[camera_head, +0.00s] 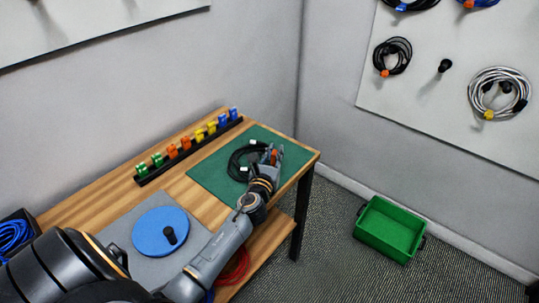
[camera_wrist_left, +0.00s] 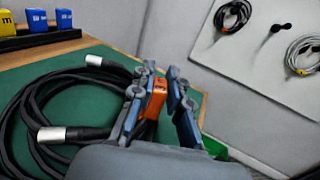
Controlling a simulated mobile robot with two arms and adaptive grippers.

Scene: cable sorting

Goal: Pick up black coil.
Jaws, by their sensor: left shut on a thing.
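The black coil (camera_head: 233,162) is at the green mat on the table, with its loops to the left of my left gripper (camera_head: 274,153). In the left wrist view the coil (camera_wrist_left: 30,98) fills the left side, with two silver connector ends. My left gripper (camera_wrist_left: 163,82) is shut on the coil at its orange tie (camera_wrist_left: 157,97), which shows between the fingers. The fingers hide part of the coil there. Whether the coil is lifted off the mat I cannot tell. My right gripper is not in view.
A rack of coloured clips (camera_head: 190,149) runs along the table's back. A blue disc (camera_head: 160,231) lies on a grey plate at the front. A green crate (camera_head: 390,230) stands on the floor at right. Cables hang on the wall board (camera_head: 440,110), where one peg (camera_head: 445,65) is bare.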

